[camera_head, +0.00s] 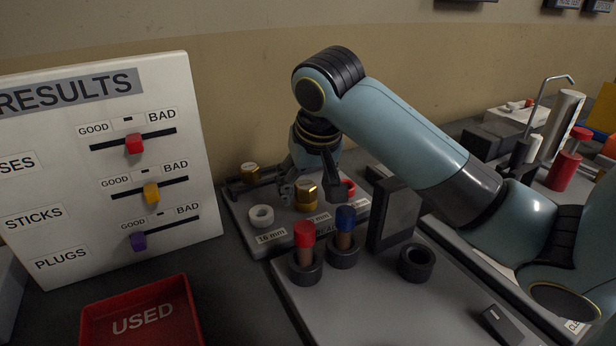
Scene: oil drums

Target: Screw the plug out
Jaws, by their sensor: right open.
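A brass-coloured plug (307,196) stands on the grey rack (268,245) marked with mm sizes. My right gripper (311,192) points down over the rack, its fingers apart on either side of this plug. I cannot tell whether the fingers touch it. A second brass-coloured piece (250,172) sits at the rack's back left. A white ring (261,216) and a red ring (348,188) are on the rack too. My left gripper is not in view.
Red-topped (304,236) and blue-topped (345,220) sticks stand in black holders in front, beside an empty black holder (416,263). A red USED tray (141,312) lies front left. A RESULTS board (107,220) with sliders stands left.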

